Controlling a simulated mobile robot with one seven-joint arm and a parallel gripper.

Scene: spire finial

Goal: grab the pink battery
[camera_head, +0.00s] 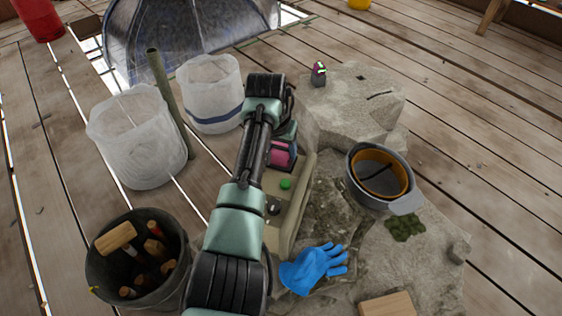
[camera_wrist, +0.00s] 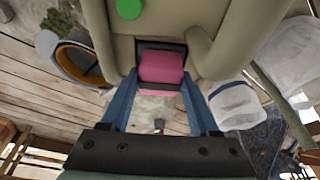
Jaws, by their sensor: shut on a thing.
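The pink battery (camera_head: 282,153) sits at the end of a beige-green case with a green button (camera_head: 286,184). In the wrist view the battery (camera_wrist: 161,66) shows pink with dark edges, set in a dark recess of the case (camera_wrist: 205,60). My gripper (camera_wrist: 160,77) has its two blue fingers on either side of the battery, closed on it. In the head view my arm comes from below and its wrist is over the battery, hiding the fingertips. How deep the battery sits in the recess cannot be told.
A small pink-and-dark object (camera_head: 319,74) stands on the stone block (camera_head: 350,100) behind. A grey bucket (camera_head: 408,203) and blue glove (camera_head: 313,268) lie right and front. White buckets (camera_head: 138,140) and a tool bucket (camera_head: 140,285) stand left. Open planks lie right.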

